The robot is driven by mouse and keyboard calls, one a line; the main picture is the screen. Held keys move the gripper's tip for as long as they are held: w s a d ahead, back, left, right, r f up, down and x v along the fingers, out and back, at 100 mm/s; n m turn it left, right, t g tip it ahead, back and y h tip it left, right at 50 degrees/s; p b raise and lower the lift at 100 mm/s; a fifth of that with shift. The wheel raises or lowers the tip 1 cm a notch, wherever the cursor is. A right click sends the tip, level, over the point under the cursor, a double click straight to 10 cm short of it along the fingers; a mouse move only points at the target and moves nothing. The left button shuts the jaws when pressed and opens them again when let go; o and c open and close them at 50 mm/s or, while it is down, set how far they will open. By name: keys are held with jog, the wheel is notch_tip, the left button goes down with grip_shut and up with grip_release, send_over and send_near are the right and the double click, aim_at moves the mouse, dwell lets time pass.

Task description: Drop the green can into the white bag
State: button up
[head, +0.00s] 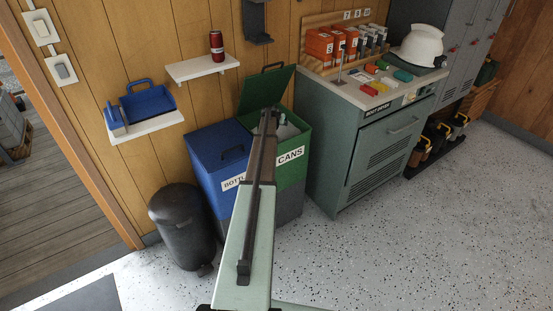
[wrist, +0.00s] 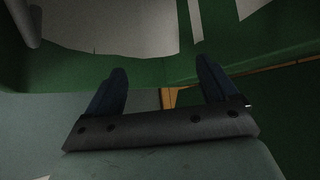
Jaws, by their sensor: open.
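My gripper shows in the wrist view (wrist: 161,70) with its two dark fingers apart and nothing between them. I cannot make out a green can in either view. A dim grey rounded shape stands at the wrist view's top left corner; I cannot tell what it is.
The bin's green lid (head: 266,90) stands raised at the back. A blue bin (head: 215,150) adjoins it on the left. A red can (head: 216,45) stands on a wall shelf. A cabinet (head: 365,150) with small coloured items on top stands right. A black pedal bin (head: 183,225) stands left.

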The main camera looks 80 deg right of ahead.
jog(key=v, duration=1.3)
